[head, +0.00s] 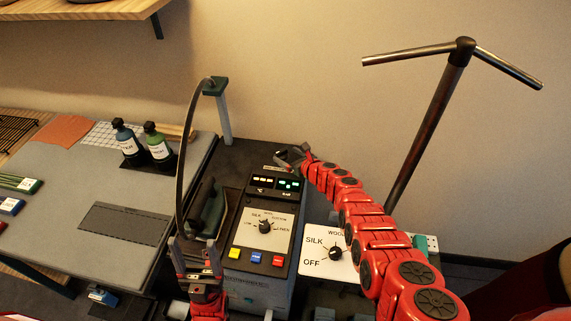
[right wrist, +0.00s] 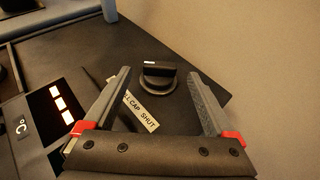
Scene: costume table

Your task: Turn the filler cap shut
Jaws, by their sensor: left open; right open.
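The filler cap (right wrist: 158,74) is a round black knob with a raised bar grip and a small white mark, in the right wrist view. It sits on a dark top surface beside a tilted white label (right wrist: 141,111) reading partly "CAP SHUT". My right gripper (right wrist: 165,85) is open, with its fingers on either side of the view and the cap beyond and between them; contact does not show. In the head view my right gripper (head: 291,155) is over the rear of the machine and hides the cap. My left gripper (head: 198,262) is open in front of the iron (head: 209,211).
The control panel (head: 264,232) has a dial and coloured buttons. A white dial plate (head: 330,252) stands right of it. A cord post (head: 222,112) rises behind the iron. Two bottles (head: 157,147) stand on the grey board at left. A T-shaped metal stand (head: 428,130) is at right.

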